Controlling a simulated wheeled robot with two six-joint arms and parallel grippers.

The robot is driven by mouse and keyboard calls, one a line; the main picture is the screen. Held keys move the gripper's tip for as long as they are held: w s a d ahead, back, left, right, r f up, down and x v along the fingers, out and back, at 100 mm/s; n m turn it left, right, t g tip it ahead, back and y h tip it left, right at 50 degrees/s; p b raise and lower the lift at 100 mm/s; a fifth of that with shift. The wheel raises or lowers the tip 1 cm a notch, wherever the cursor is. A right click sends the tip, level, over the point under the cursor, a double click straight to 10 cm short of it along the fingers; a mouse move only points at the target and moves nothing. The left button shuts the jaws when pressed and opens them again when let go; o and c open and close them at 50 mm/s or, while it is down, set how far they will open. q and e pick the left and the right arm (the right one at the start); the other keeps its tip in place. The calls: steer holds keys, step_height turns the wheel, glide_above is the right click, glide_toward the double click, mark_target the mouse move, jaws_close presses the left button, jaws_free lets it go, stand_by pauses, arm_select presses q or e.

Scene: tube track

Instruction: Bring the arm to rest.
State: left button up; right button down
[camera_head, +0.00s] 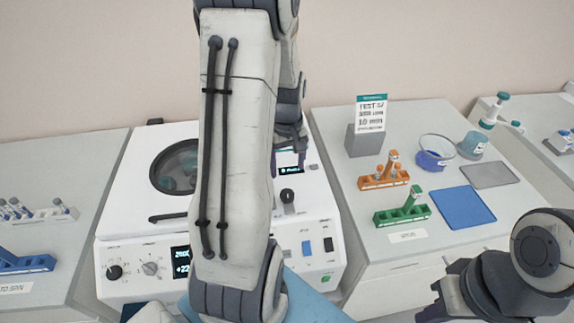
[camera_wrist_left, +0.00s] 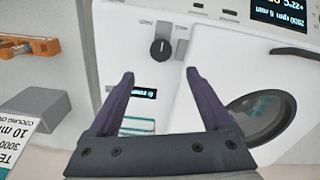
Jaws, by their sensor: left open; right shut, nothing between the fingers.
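My left arm (camera_head: 238,130) crosses the middle of the head view and hides part of the centrifuge. My left gripper (camera_wrist_left: 160,78) is open and empty in the left wrist view, its two dark fingers spread in front of the white centrifuge (camera_wrist_left: 172,100). The centrifuge's top (camera_head: 125,190) also shows there, with a round lid window on the left.
The left bench holds a blue rack (camera_head: 25,262) and a white rack (camera_head: 40,215).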

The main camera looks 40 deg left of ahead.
stand_by(0.5)
arm_select(q)
steer(key=s+d+r+m+b, duration=0.15)
steer(key=d+m, duration=0.35)
steer(key=d, duration=0.5)
steer(key=s+d+r+m+b, duration=0.1)
steer(key=d+r+m, duration=0.3)
steer(key=d, duration=0.7)
steer(key=s+d+m+h+b, duration=0.1)
steer(key=s+d+m, duration=0.9)
steer(key=s, duration=0.4)
steer(key=shift+r+m, duration=0.2)
steer(key=shift+m, duration=0.3)
